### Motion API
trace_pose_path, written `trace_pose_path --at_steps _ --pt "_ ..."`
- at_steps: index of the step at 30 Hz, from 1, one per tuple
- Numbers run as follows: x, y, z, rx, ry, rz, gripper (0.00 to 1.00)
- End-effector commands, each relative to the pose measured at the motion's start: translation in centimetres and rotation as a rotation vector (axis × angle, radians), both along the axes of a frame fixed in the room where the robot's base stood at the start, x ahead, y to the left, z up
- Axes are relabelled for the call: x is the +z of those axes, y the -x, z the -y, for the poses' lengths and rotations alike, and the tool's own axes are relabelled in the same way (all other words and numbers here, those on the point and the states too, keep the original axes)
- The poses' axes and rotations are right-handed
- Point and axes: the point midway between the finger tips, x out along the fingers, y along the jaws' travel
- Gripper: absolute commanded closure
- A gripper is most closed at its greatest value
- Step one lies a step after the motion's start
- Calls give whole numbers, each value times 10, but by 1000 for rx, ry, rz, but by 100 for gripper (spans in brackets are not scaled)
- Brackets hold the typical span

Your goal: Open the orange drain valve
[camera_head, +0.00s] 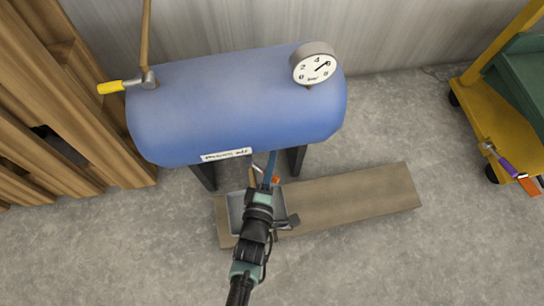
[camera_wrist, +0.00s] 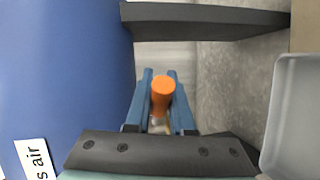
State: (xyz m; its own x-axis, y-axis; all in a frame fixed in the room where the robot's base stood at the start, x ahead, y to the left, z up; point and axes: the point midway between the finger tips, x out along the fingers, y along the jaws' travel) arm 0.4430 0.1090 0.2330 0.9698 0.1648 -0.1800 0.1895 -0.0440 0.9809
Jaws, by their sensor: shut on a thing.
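The orange drain valve handle (camera_wrist: 162,90) shows in the wrist view between the two blue fingers of my gripper (camera_wrist: 160,98), with a pale metal fitting below it. My gripper is shut on the orange handle. The blue tank also fills the left side of the wrist view (camera_wrist: 60,70). The rest of the valve is hidden by the fingers and tank.
A grey tray (camera_head: 236,215) sits on a wooden board (camera_head: 350,203) below the tank. Dark tank legs (camera_head: 204,178) stand near the fingers. A yellow-handled valve (camera_head: 110,87) and a gauge (camera_head: 314,65) are on the tank. A yellow cart (camera_head: 490,120) stands at right.

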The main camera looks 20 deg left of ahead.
Motion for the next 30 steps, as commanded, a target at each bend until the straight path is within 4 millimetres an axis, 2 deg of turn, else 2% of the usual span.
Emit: trace_pose_path --at_steps 8,9,14,24,28,30 --pt "0 -1 1 -3 0 0 100" --pt "0 -1 1 -3 0 0 77" --pt "0 -1 1 -2 -1 0 49" --pt "1 3 1 -1 -1 -1 49" --pt "6 17 3 -2 -2 -5 49" --pt "9 31 5 0 0 -6 49"
